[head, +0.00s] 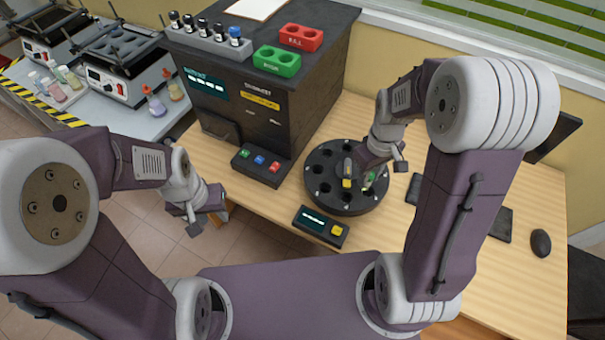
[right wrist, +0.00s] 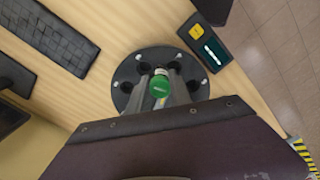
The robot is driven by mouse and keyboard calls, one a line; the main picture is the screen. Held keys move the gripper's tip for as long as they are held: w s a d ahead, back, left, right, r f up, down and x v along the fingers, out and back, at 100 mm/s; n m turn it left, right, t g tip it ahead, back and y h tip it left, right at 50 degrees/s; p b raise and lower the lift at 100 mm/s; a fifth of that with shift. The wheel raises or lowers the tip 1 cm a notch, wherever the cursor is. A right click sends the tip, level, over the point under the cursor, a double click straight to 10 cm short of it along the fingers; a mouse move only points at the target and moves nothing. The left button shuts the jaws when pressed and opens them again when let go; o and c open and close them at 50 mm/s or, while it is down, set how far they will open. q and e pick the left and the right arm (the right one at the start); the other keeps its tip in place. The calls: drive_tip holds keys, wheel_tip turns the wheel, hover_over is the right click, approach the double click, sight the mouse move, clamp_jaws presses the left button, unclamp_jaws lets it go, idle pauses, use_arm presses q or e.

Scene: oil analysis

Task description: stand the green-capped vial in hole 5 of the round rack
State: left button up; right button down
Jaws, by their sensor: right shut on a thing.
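The green-capped vial shows by its green cap (right wrist: 160,86) in the right wrist view. It is between the fingers of my right gripper (right wrist: 163,92), which is shut on it. In the head view, my right gripper (head: 368,180) is over the right part of the black round rack (head: 345,209), and a bit of green shows there. Whether the vial's foot is inside a hole is hidden. Several open holes show around the rack; I cannot read their numbers. My left gripper (head: 207,207) is beyond the desk's left edge, away from the rack; its fingers are unclear.
A three-button box (head: 262,166) and a small display box (head: 321,226) stand near the rack. A large dark cabinet (head: 265,80) carries several vials, a green tray (head: 277,61) and a red tray (head: 301,37). A mouse (head: 541,243) lies at right.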

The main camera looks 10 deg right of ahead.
drive_tip(key=shift+s, duration=0.15)
drive_tip(key=w+a+f, duration=0.2)
drive_tip(key=a+f, duration=0.1)
drive_tip(key=w+a+f, duration=0.1)
drive_tip(key=a+f, duration=0.2)
drive_tip(key=f, duration=0.1)
drive_tip(key=w+a+f, duration=0.2)
drive_tip(key=a+f, duration=0.1)
drive_tip(key=shift+w+a+f, duration=0.25)
drive_tip(key=shift+w+a, duration=0.1)
drive_tip(key=shift+w+f, duration=0.1)
drive_tip(key=shift+f, duration=0.2)
drive_tip(key=shift+f, duration=0.15)
drive_tip(key=c, duration=1.2)
unclamp_jaws()
drive_tip(key=shift+o, duration=0.2)
